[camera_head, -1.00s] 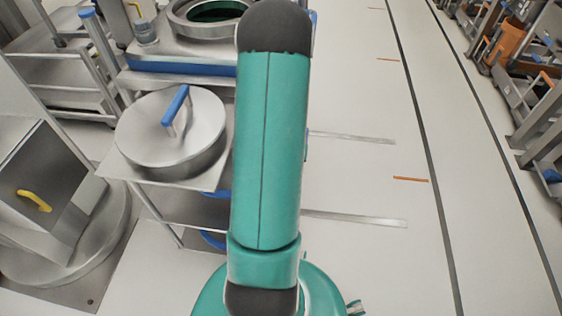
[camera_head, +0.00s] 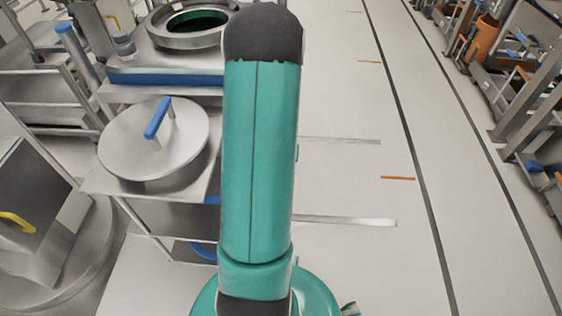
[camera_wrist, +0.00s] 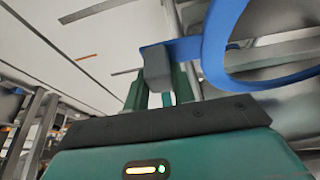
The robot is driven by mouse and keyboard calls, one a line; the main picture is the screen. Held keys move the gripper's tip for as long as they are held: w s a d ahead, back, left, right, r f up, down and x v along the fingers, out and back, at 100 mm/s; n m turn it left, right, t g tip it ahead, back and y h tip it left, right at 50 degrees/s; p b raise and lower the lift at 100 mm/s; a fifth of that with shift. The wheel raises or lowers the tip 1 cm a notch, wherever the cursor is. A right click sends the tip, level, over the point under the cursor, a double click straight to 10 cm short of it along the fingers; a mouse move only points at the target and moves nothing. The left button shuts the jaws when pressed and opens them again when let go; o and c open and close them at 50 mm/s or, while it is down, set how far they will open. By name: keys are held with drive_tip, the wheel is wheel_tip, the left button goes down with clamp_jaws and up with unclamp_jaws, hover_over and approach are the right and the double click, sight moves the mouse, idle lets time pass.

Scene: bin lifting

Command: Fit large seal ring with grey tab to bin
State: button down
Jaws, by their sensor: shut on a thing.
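My gripper (camera_wrist: 160,98) is shut on a grey tab (camera_wrist: 157,68) of a large blue seal ring (camera_wrist: 215,50) in the wrist view. The ring extends to the right of the fingers, and part of it is outside the picture. A steel vessel with a round rim (camera_head: 160,32) and dark green inside stands at the upper left, over a blue band. It looks like the bin, but I cannot be sure.
A round steel lid (camera_head: 190,135) with a blue handle lies on a small steel table (camera_head: 100,182) left of my arm. A steel unit with a yellow handle (camera_head: 17,221) is at the far left. Racks (camera_head: 525,105) stand at the right. The floor between is open.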

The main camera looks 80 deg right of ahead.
drive_tip(key=shift+r, duration=1.35)
drive_tip(key=shift+s, duration=0.1)
